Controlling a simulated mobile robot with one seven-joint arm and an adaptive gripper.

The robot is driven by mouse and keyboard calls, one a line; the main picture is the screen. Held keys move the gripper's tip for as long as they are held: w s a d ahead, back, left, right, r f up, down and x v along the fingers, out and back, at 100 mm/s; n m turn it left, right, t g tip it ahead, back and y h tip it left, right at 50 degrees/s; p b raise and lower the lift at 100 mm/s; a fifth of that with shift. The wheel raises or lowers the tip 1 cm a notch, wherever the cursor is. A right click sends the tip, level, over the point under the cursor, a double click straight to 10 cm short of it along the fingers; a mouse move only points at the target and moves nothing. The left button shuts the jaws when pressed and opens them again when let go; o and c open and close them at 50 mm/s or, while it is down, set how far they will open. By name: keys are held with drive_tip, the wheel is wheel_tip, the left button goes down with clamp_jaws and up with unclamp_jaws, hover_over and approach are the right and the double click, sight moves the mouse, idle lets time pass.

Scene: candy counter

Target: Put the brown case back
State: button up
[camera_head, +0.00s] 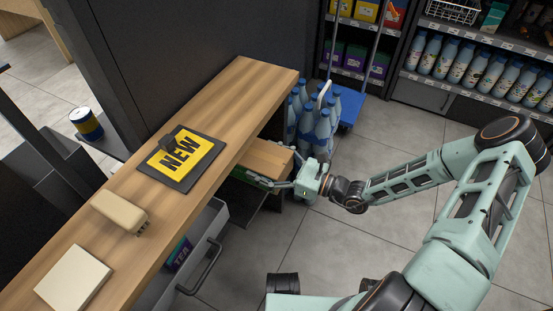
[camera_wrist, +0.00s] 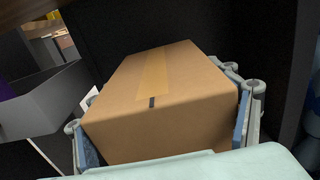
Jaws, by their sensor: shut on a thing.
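The brown case (camera_head: 268,158) is a taped cardboard box, partly under the overhang of the wooden counter in the head view. It fills the middle of the wrist view (camera_wrist: 160,95), with a tape strip along its top. My gripper (camera_head: 285,180) is shut on the case, with one finger pad against each side of its near end. The far part of the case reaches into a dark space below the counter. What lies beneath the case is mostly hidden, so I cannot tell whether it rests on a surface.
The wooden counter (camera_head: 235,95) holds a NEW sign (camera_head: 181,158), a tan object (camera_head: 119,212) and a white block (camera_head: 73,278). An open grey drawer (camera_head: 205,232) with a TEA box (camera_head: 179,254) is left of the case. A blue trolley with bottles (camera_head: 322,130) stands close behind the gripper.

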sight(243, 175)
drive_tip(key=a+f+b, duration=0.1)
drive_tip(key=a+f, duration=0.1)
drive_tip(key=a+f+b, duration=0.1)
drive_tip(key=a+f, duration=0.1)
drive_tip(key=s+a+f, duration=0.1)
drive_tip(key=a+f, duration=0.1)
drive_tip(key=shift+s+a+b, duration=0.1)
drive_tip(key=shift+a+b, duration=0.15)
drive_tip(key=shift+b, duration=0.15)
drive_tip(key=shift+a+f+b, duration=0.15)
drive_tip(key=shift+f+b, duration=0.55)
drive_tip(key=shift+f, duration=1)
drive_tip(key=shift+f, duration=0.15)
drive_tip(key=o, duration=2.1)
drive_tip(key=shift+s+f, duration=0.1)
drive_tip(key=shift+f, duration=0.05)
drive_tip(key=shift+d+r, duration=0.2)
drive_tip(key=shift+d, duration=0.05)
drive_tip(key=p+v, duration=0.2)
drive_tip(key=v, duration=0.9)
drive_tip(key=shift+s+d+p, duration=0.2)
drive_tip(key=shift+d+p, duration=0.05)
drive_tip(key=shift+p, duration=0.05)
